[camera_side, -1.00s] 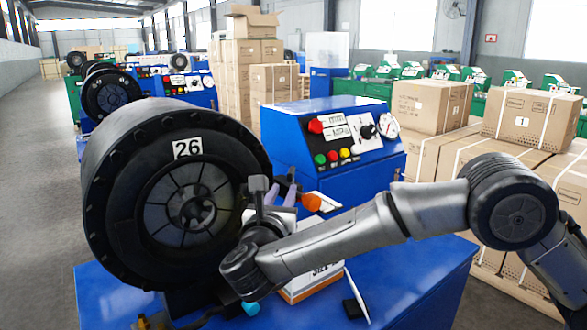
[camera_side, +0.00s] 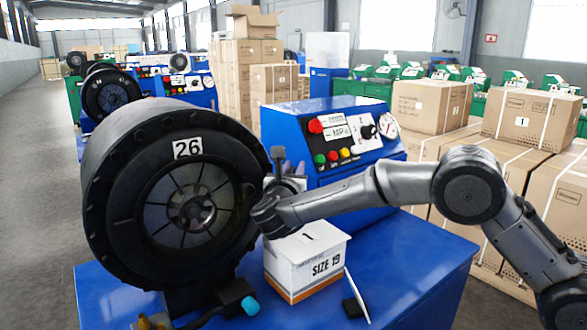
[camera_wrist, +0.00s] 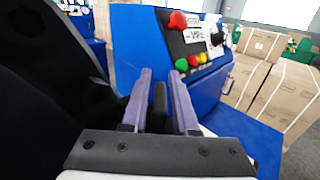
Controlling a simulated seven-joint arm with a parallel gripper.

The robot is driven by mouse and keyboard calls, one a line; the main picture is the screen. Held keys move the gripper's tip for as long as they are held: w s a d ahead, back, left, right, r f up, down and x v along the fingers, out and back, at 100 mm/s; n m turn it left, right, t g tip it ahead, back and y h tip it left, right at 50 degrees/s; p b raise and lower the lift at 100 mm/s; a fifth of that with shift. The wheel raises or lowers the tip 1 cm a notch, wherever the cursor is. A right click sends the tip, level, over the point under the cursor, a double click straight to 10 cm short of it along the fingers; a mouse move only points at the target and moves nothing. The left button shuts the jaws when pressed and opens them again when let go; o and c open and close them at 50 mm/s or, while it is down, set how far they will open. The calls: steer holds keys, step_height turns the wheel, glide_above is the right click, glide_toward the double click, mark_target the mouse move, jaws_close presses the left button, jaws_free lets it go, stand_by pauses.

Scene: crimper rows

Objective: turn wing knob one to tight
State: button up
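In the side view my gripper (camera_side: 282,185) is in front of the blue control cabinet, right of the black crimper head marked 26 (camera_side: 188,147). Its fingers are largely hidden there. In the wrist view two purple fingers (camera_wrist: 161,75) stand apart, with a narrow dark upright piece (camera_wrist: 158,108) between them. I see no clear grip on it, and cannot tell whether it is wing knob one. No wing knob can be clearly picked out in either view. A small dark upright piece (camera_side: 278,155) shows above my gripper in the side view.
A white SIZE 19 box (camera_side: 325,267) stands on the blue bench (camera_side: 425,255) below my arm. The blue cabinet (camera_side: 300,117) carries a red knob (camera_side: 315,126), a black dial (camera_side: 368,131), coloured buttons and a gauge.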

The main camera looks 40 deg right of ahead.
jaws_close()
steer(key=shift+g, duration=0.3)
steer(key=shift+s+d+m+g+h, duration=0.1)
steer(key=shift+s+m+g+h, duration=0.1)
steer(key=shift+m+g+h, duration=0.45)
jaws_free()
steer(key=shift+r, duration=0.1)
